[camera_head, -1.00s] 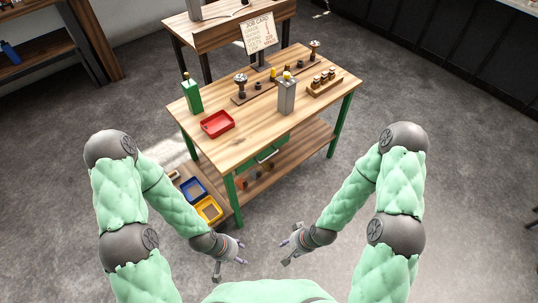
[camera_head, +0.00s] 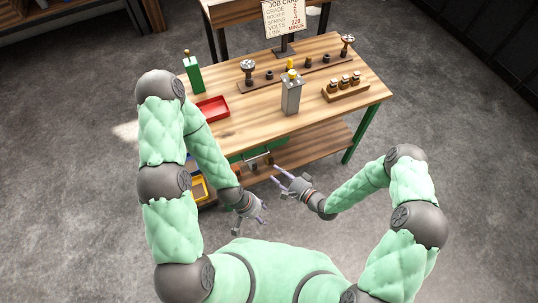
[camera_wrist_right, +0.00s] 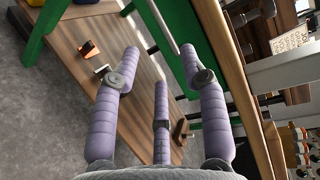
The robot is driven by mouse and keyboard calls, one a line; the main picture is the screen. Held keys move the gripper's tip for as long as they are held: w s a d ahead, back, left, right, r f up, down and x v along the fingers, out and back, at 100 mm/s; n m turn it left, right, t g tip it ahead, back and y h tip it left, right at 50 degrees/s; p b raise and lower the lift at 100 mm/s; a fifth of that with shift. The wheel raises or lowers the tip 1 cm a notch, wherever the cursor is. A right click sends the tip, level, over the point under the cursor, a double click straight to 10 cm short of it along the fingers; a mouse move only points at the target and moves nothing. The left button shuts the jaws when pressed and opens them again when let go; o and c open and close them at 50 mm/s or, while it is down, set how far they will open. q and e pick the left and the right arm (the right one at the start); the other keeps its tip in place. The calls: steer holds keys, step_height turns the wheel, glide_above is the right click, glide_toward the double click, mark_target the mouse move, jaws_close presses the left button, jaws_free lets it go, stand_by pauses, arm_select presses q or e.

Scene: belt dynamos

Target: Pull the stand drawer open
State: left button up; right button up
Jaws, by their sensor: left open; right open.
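The stand is a wooden workbench (camera_head: 240,128) with green legs. Its green drawer (camera_head: 268,149) sits under the front edge of the top and looks shut. A pale bar handle (camera_head: 259,159) crosses the drawer front. In the right wrist view the green drawer front (camera_wrist_right: 205,38) and the bar handle (camera_wrist_right: 158,22) show ahead of the fingers. My right gripper (camera_head: 278,176) is open and empty, just in front of and below the handle, apart from it; its spread fingers show in the wrist view (camera_wrist_right: 160,62). My left gripper (camera_head: 253,217) is open and empty, lower and further from the bench.
A lower shelf (camera_head: 310,148) runs beneath the drawer. A yellow bin (camera_head: 199,187) is partly hidden by my left arm. Floor to the right is clear.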

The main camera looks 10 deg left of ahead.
steer(key=b+x, duration=0.2)
steer(key=x, duration=0.8)
steer(key=shift+a+b, duration=0.35)
steer(key=shift+b, duration=0.05)
steer(key=shift+f, duration=0.1)
jaws_close()
